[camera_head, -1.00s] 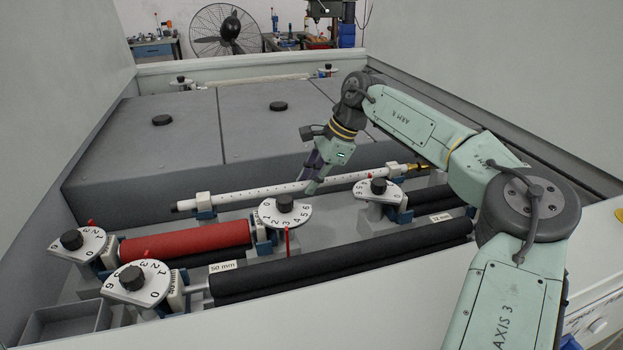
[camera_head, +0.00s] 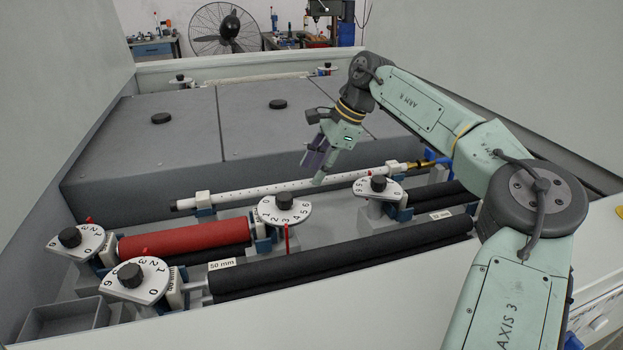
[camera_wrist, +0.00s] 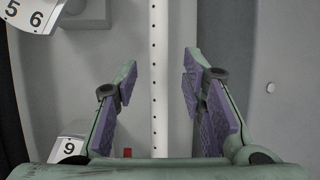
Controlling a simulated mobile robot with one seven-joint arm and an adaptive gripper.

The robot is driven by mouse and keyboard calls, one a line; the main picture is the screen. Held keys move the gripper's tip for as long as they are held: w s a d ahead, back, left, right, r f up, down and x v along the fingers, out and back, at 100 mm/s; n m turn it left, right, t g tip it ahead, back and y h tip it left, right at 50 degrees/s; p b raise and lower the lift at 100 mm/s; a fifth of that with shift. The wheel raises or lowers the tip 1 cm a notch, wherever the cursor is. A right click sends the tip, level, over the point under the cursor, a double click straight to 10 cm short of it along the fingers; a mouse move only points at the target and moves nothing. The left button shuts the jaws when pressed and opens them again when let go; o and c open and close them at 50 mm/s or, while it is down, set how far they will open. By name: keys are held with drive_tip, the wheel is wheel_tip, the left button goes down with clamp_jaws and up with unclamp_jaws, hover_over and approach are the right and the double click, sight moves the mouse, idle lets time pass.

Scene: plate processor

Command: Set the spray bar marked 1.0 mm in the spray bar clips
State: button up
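A white spray bar (camera_head: 272,188) with a row of small holes lies across the machine in front of the grey covers. Its left end rests at a blue and white clip (camera_head: 203,204); its right end, with a brass fitting (camera_head: 413,166), is by a blue hose. No 1.0 mm mark is readable. My gripper (camera_head: 318,168) is above the bar, right of its middle. In the wrist view the bar (camera_wrist: 160,75) runs lengthwise between the two spread fingers of my gripper (camera_wrist: 160,85), touching neither visibly. My gripper is open and empty.
Numbered dials with black knobs (camera_head: 284,201) stand in front of the bar, one near below my gripper. A red roller (camera_head: 185,238) and black rollers (camera_head: 340,252) lie nearer. Grey covers (camera_head: 140,150) rise behind. An empty grey tray (camera_head: 65,322) is at the lower left.

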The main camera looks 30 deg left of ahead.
drive_tip(key=v, duration=0.9)
drive_tip(key=shift+b, duration=0.3)
drive_tip(key=shift+s+f, duration=0.1)
drive_tip(key=shift+s, duration=0.05)
